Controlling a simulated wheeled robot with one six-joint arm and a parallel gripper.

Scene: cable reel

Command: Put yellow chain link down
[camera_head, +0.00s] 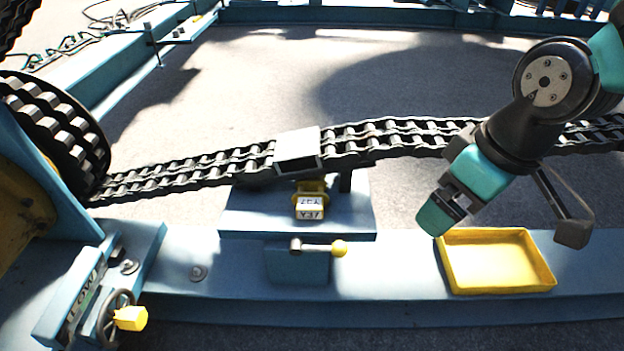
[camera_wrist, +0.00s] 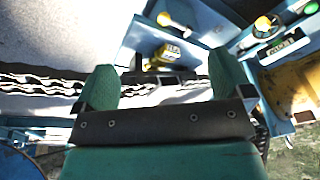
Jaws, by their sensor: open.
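A yellow piece (camera_head: 311,200) with a white lettered face stands on the blue plinth under the chain guide; I take it for the yellow chain link, but its shape is partly hidden. It also shows in the wrist view (camera_wrist: 168,55), beyond the fingers. My gripper (camera_head: 443,212) is open and empty, well to the right of the yellow piece. In the head view it appears just above the left corner of a yellow tray (camera_head: 551,286). In the wrist view the green fingers (camera_wrist: 162,82) stand wide apart with nothing held between them.
A dark chain (camera_head: 400,137) runs across from the reel (camera_head: 65,130) through a grey guide block (camera_head: 298,146). A lever with a yellow knob (camera_head: 340,248) sticks out in front of the plinth. A handwheel (camera_head: 115,318) is at lower left. The tray looks empty.

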